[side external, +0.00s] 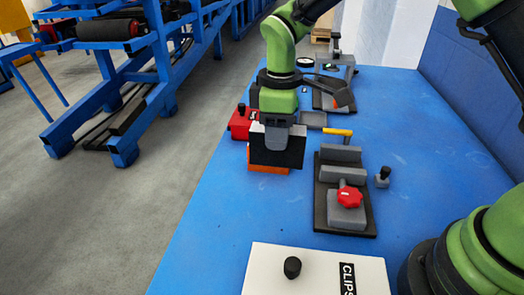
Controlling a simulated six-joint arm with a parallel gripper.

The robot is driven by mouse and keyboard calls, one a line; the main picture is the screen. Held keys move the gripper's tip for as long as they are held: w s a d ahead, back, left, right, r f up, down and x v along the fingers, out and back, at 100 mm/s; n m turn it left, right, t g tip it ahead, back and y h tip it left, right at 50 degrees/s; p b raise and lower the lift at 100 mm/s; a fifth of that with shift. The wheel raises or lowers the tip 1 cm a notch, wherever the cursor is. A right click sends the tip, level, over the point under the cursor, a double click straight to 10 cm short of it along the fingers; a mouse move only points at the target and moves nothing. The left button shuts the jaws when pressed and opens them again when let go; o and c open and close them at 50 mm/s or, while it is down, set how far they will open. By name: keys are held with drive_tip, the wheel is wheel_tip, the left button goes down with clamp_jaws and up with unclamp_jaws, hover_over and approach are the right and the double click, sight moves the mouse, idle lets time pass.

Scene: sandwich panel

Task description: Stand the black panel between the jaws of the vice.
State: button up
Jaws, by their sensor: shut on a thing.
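My gripper (279,146) is shut on the black panel (277,159), its grey fingers over the panel's upper part. The panel is held upright with its broad face toward the camera. An orange block (268,170) shows just below and behind the panel; I cannot tell whether they touch. The vice (324,210), with grey jaws (342,173) on a dark base plate and a red star knob (350,197), lies to the right of the panel. I see no panel between its jaws. The panel is apart from the vice.
A yellow-handled part (337,132) is at the vice's far end. A small grey block with a black knob (382,177) stands right of the vice. A red box (240,124) is behind-left of the panel. A white CLIPS box (315,275) is in front. The blue table (220,220) is clear at front left.

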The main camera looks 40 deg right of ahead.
drive_tip(key=s+d, duration=0.2)
drive_tip(key=d, duration=0.6)
drive_tip(key=s+d, duration=0.2)
drive_tip(key=d, duration=0.6)
drive_tip(key=shift+w+d+f, duration=0.1)
drive_tip(key=shift+d+f, duration=0.05)
drive_tip(key=shift+f, duration=0.95)
drive_tip(key=shift+w+d+f, duration=0.1)
drive_tip(key=shift+d+f, duration=0.05)
drive_tip(key=shift+f, duration=0.9)
drive_tip(key=shift+f, duration=0.1)
drive_tip(key=shift+f, duration=0.8)
drive_tip(key=shift+f, duration=0.2)
drive_tip(key=shift+f, duration=0.45)
drive_tip(key=shift+f, duration=0.5)
